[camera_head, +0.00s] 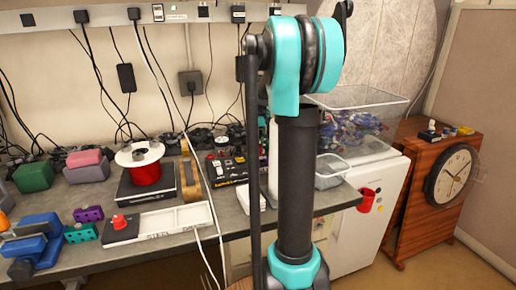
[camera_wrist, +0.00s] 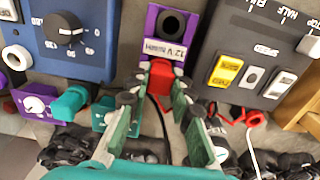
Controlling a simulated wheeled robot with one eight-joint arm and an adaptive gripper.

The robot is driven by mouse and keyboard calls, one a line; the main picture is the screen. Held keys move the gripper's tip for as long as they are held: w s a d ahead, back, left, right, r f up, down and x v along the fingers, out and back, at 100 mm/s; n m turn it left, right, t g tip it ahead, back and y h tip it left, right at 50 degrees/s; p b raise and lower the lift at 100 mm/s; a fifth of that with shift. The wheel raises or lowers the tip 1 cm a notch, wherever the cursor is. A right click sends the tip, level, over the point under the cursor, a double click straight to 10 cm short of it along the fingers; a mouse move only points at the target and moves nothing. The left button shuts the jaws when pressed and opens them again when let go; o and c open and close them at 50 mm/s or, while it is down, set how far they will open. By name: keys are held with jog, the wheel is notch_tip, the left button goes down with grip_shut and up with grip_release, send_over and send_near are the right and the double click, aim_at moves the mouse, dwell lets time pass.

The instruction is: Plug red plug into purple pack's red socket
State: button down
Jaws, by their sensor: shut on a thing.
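In the wrist view, the purple pack (camera_wrist: 154,32) has a round black socket on its face and a white label with 12 V lettering. My gripper (camera_wrist: 156,84) has its fingers closed from both sides on the red plug (camera_wrist: 161,73). The plug meets the near end of the pack, and a dark cable runs down from it between the fingers. The red socket cannot be told apart from the plug, so how deep the plug sits cannot be told. In the head view, my arm stands in front, and neither the gripper nor this pack can be made out.
Close around the pack in the wrist view are a blue dial box (camera_wrist: 72,45) on the left and a black switch panel (camera_wrist: 262,65) on the right. Dark cables lie below. In the head view, the bench holds a red spool (camera_head: 146,174) and a white tray (camera_head: 160,224).

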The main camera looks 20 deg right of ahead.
jog(key=shift+f, duration=0.1)
jog(key=c, duration=1.3)
grip_release()
jog(key=shift+o, duration=0.2)
notch_tip(320, 180, up, 12)
